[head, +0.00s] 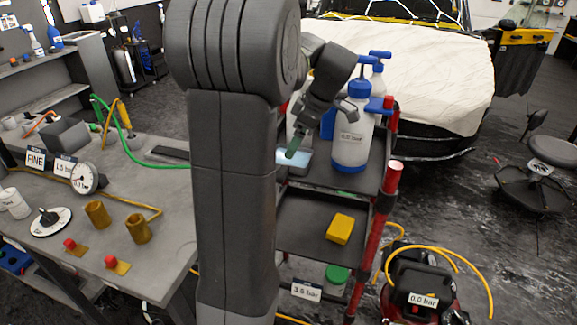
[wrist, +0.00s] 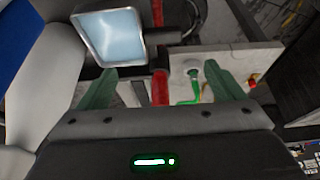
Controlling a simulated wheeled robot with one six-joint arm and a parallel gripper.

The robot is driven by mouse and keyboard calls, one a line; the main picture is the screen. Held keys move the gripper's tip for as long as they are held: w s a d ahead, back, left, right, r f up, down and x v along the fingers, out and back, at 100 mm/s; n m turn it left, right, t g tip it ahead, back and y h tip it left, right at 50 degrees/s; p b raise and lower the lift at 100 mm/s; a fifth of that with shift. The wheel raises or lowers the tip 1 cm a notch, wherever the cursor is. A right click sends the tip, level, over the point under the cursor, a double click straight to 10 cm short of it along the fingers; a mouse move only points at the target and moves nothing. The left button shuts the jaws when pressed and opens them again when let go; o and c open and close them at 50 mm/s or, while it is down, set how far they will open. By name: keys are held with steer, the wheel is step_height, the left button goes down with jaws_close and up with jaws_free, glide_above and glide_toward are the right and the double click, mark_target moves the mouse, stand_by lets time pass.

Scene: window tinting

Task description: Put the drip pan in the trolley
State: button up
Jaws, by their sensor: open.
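A small square pan (head: 293,161) with a grey rim and a pale blue inside, which looks like the drip pan, sits at the left end of the trolley's top level, partly hidden by my arm. In the wrist view the pan (wrist: 112,38) is at the upper left, beyond the left fingertip. The trolley (head: 303,216) has dark shelves and red posts. My gripper (head: 297,141) is above the pan, its green fingers pointing down. In the wrist view my gripper (wrist: 163,78) is open, with nothing held between its fingers.
A white spray bottle (head: 351,133) with a blue top and base stands right of my gripper, another behind it. A yellow block (head: 340,229) lies on the middle shelf. A workbench (head: 175,217) with gauge and knobs is at left. A compressor (head: 420,285) stands at lower right.

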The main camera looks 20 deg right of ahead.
steer(key=shift+s+p+x, duration=0.15)
steer(key=shift+p+x, duration=0.3)
steer(key=shift+x, duration=2.3)
steer(key=shift+s+p+x, duration=0.2)
steer(key=shift+p+x, duration=0.2)
steer(key=shift+x, duration=2.3)
steer(key=shift+d+f, duration=0.1)
steer(key=shift+f, duration=0.05)
steer(key=shift+c, duration=0.2)
steer(key=c, duration=1.3)
step_height(320, 180, up, 28)
steer(key=shift+r+b, duration=0.1)
steer(key=shift+b, duration=0.45)
